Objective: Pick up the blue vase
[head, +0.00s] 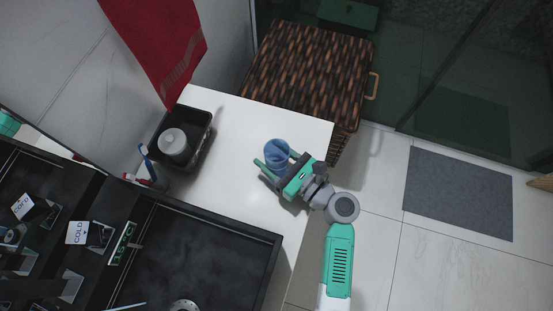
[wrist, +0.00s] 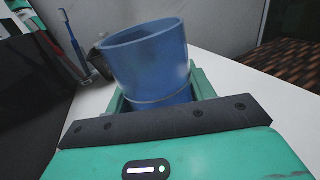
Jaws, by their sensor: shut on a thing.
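The blue vase (head: 277,151) is at the right part of the white countertop in the head view. My green and grey gripper (head: 273,169) is shut on it, with the fingers around its lower part. In the wrist view the vase (wrist: 150,62) stands between the green fingers (wrist: 160,93), its open rim up and slightly tilted in the picture. Its base is hidden behind the gripper body. I cannot tell whether it touches the counter.
A black tray (head: 203,152) with a grey round container (head: 174,143) stands on the counter (head: 235,135) to the left. A toothbrush (head: 145,154) stands near it. A black sink (head: 200,260) is at the front. A woven hamper (head: 310,70) stands behind the counter.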

